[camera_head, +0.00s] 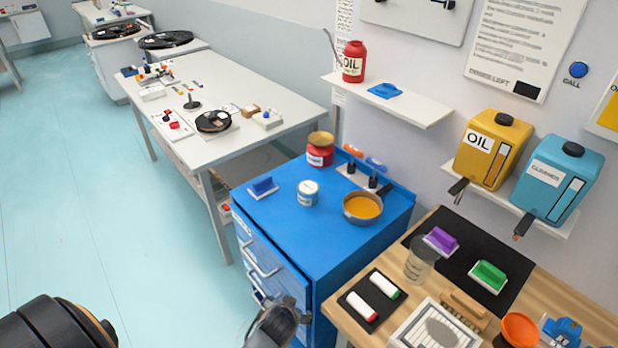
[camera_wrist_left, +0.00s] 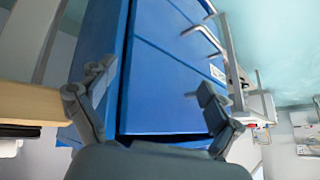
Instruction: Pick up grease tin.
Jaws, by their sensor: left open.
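Two tins stand on the blue cabinet (camera_head: 338,222) in the head view. One is a red tin (camera_head: 320,154) with a yellowish top and a white label, at the back corner. In the left wrist view the gripper (camera_wrist_left: 156,95) is open and empty, facing the cabinet side (camera_wrist_left: 165,75). My right gripper is not seen.
On the cabinet top are a pan (camera_head: 362,208) of orange contents, a blue-handled block (camera_head: 262,187) and a small tool rack (camera_head: 362,177). Cabinet handles (camera_head: 262,262) stick out at the front. A wooden bench (camera_head: 450,232) stands close on the right. Floor (camera_head: 130,220) is clear on the left.

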